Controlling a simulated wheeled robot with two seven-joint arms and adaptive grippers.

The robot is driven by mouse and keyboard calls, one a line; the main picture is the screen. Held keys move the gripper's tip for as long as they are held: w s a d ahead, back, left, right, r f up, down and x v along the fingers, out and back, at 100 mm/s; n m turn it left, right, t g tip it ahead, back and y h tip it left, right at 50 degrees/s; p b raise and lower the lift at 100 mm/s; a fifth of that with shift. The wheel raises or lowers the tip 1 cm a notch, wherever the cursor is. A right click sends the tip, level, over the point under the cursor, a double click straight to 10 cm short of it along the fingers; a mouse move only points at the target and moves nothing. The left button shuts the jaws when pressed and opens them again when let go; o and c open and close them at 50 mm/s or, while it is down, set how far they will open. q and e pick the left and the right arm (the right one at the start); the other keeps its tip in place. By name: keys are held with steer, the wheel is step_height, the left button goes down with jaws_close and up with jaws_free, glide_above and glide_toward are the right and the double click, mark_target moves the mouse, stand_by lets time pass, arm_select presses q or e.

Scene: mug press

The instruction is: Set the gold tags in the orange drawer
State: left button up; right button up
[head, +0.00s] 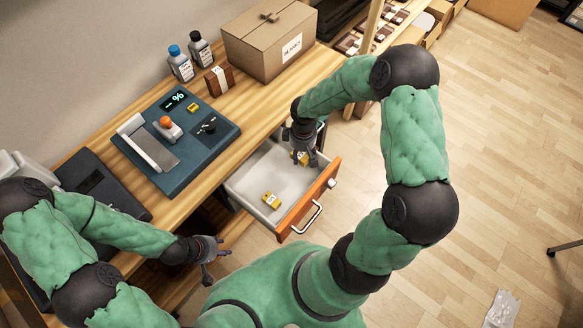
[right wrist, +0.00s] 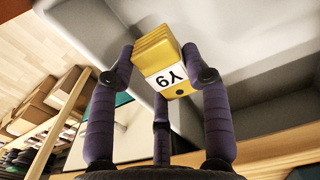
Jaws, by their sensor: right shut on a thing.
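The orange-fronted drawer (head: 296,213) is pulled open below the counter, and its inside is light grey. One gold tag (head: 270,200) lies on the drawer floor near the front left. My right gripper (head: 303,150) is in the drawer's far right part, shut on a second gold tag (head: 300,158). In the right wrist view this held tag (right wrist: 163,62) has a white label reading Y9 and sits between the fingers. A third gold tag (head: 194,107) is on the blue press machine (head: 210,150). My left gripper (head: 215,248) is away to the left of the drawer; its jaw state is unclear.
A cardboard box (head: 262,45), a small brown box (head: 219,79) and two bottles (head: 181,65) stand on the wooden counter at the back. A dark flat device (head: 98,185) lies at left. Shelves (head: 375,25) stand beyond the drawer. The floor at right is mostly clear.

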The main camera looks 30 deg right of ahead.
mark_target(301, 168)
step_height(301, 168, down, 8)
steer(key=b, duration=0.3)
steer(key=shift+r, duration=0.15)
steer(key=shift+f, duration=0.25)
steer(key=o, duration=1.2)
steer(key=shift+r, duration=0.1)
steer(key=shift+c, duration=0.2)
steer(key=shift+r, duration=0.15)
